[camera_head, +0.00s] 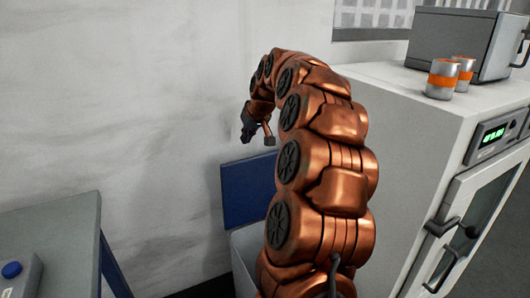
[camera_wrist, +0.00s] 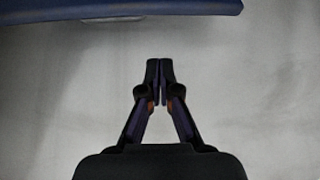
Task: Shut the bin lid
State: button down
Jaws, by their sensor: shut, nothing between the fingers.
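The bin stands between the grey cabinet and the wall, partly hidden by my arm in the head view. Its blue lid (camera_head: 247,190) is raised, standing near upright by the wall, and its pale body (camera_head: 243,262) shows below. The lid's blue edge (camera_wrist: 120,7) also runs along the top of the wrist view. My gripper (camera_wrist: 159,66) is shut and empty. In the head view my gripper (camera_head: 258,132) is above the lid, close to the wall. I see no contact between gripper and lid. Most of the bin opening is hidden behind my arm.
The grey cabinet (camera_head: 400,130) with a glass door is on the right. Two orange-banded cans (camera_head: 443,79) and a grey oven-like box (camera_head: 455,42) stand on it. A grey table (camera_head: 50,235) with a blue-button box (camera_head: 15,275) is at left. Floor space lies between table and bin.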

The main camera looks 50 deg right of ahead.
jog(key=d+m+h, duration=0.1)
jog(key=d, duration=0.8)
jog(key=shift+t, duration=0.4)
jog(key=x, duration=0.9)
jog(key=shift+s+f+b, duration=0.2)
jog(key=shift+b, duration=0.2)
jog(key=s, duration=0.1)
jog(key=s+a, duration=0.1)
jog(key=s+f, duration=0.1)
jog(key=shift+s+a, duration=0.2)
jog(key=shift+s, duration=0.1)
jog(key=shift+s+a+f+b, duration=0.1)
jog(key=shift+s+b, duration=0.05)
jog(key=shift+b, duration=0.2)
